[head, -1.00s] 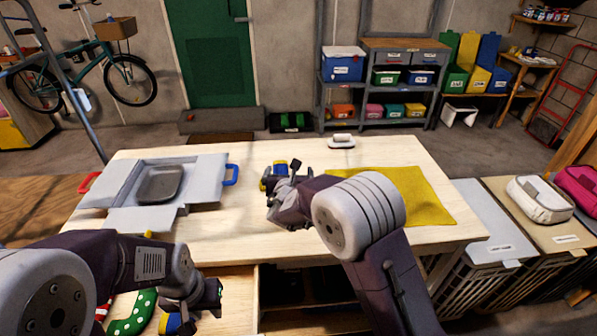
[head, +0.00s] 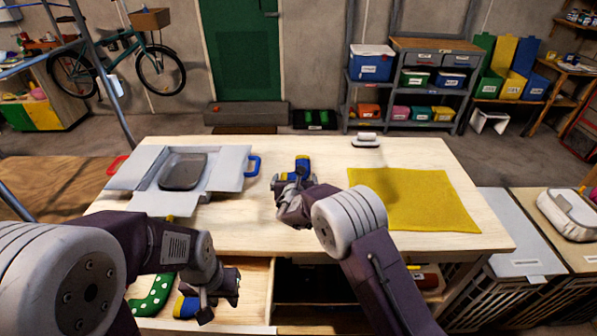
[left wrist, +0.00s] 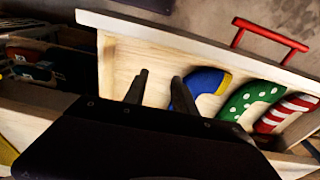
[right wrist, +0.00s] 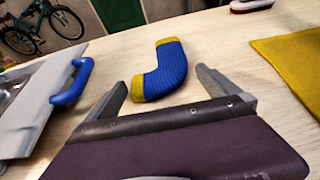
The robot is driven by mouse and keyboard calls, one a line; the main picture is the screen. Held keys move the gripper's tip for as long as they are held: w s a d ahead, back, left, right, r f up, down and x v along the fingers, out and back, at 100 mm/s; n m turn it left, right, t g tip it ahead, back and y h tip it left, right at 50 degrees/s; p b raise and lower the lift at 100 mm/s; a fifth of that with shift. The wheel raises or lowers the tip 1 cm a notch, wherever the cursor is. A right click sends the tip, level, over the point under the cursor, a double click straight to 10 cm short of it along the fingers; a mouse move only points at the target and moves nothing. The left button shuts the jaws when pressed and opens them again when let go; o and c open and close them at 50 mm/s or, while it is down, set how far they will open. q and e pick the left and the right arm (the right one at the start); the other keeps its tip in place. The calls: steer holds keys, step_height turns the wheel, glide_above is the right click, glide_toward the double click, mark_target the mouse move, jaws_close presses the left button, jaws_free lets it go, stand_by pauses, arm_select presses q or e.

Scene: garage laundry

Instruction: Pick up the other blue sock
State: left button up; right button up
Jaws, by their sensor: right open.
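One blue sock with yellow ends (head: 303,167) lies on the table; in the right wrist view (right wrist: 166,68) it lies bent, just beyond my fingertips. My right gripper (head: 294,182) is open and empty, its fingers (right wrist: 160,90) spread in front of the sock. Another blue sock (head: 187,307) lies in the open drawer (head: 257,285), beside a green dotted sock (head: 152,293). In the left wrist view, this blue sock (left wrist: 208,82) is right beside one finger. My left gripper (head: 228,289) is over the drawer with its fingers (left wrist: 160,82) apart and nothing between them.
A yellow cloth (head: 415,202) lies at the right and a white brush (head: 367,141) at the back edge. A red striped sock (left wrist: 287,110) is also in the drawer.

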mark_target(296, 176)
arm_select(q)
steer(key=shift+w+r, duration=0.1)
steer(key=shift+r, duration=0.1)
arm_select(e)
steer(key=x, duration=0.3)
steer(key=shift+w, duration=0.1)
steer(key=c, duration=1)
steer(key=shift+r+p, duration=0.35)
steer(key=shift+r, duration=2)
steer(key=shift+c, duration=0.2)
arm_select(q)
step_height(296, 176, down, 2)
steer(key=b, duration=0.2)
steer(key=shift+b, duration=0.3)
arm_select(e)
steer(key=s+d+r, duration=0.6)
steer(key=s, duration=0.3)
steer(key=shift+s+d+r, duration=0.15)
steer(key=shift+s+d, duration=0.2)
steer(key=shift+s, duration=0.05)
